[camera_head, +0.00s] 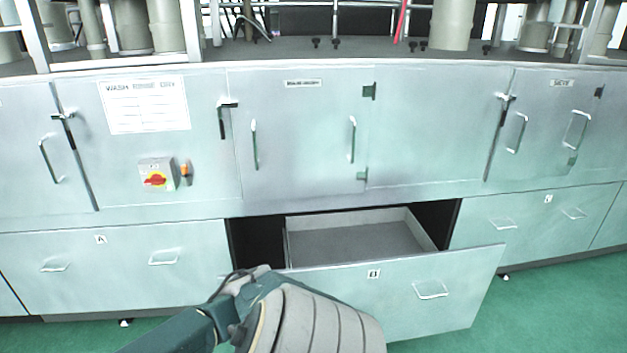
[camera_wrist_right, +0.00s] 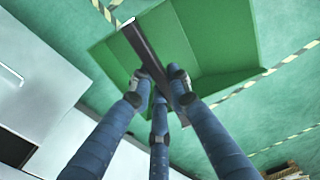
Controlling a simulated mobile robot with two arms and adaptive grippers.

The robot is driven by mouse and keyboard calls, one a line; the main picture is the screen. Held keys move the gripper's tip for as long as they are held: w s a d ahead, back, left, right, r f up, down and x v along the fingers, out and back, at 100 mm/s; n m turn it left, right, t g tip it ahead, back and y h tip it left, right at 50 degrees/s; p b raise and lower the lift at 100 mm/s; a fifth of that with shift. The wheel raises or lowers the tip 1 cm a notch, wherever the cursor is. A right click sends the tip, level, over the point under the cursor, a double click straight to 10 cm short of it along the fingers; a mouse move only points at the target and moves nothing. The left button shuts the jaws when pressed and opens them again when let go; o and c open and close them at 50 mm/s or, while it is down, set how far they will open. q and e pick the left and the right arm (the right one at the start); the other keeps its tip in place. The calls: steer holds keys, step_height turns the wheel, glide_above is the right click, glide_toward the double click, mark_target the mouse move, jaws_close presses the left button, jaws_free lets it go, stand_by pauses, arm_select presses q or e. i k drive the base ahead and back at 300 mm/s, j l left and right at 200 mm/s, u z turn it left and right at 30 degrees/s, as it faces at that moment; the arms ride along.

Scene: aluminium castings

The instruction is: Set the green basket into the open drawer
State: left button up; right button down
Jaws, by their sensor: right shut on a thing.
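The open drawer marked B (camera_head: 455,290) is pulled out below the middle cabinet in the head view. Its grey inside shows, and the part I see is empty. The left gripper (camera_head: 243,279) is at the left end of the drawer front; its fingers are too unclear to tell if they hold anything. In the right wrist view, the right gripper (camera_wrist_right: 162,88) has its blue fingers closed around the dark bar handle of the green basket (camera_wrist_right: 225,40). The basket hangs beyond the fingers, over the green floor. The basket is not in the head view.
A metal cabinet row (camera_head: 300,190) with doors and handles stands above the drawers. A red switch box (camera_head: 156,174) is on its left panel. In the wrist view, yellow-black floor tape (camera_wrist_right: 270,68) crosses the floor.

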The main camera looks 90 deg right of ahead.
mark_target(366, 256)
steer(key=k+l+z, duration=0.15)
steer(key=l+z, duration=0.35)
steer(key=l, duration=0.3)
steer(key=l+z, duration=0.45)
steer(key=l, duration=0.35)
steer(key=i+l+z, duration=0.15)
steer(key=l+z, duration=0.35)
steer(key=l, duration=0.3)
steer(key=i+l, duration=0.1)
steer(key=l, duration=0.7)
steer(key=i+l, duration=0.15)
steer(key=l, duration=0.25)
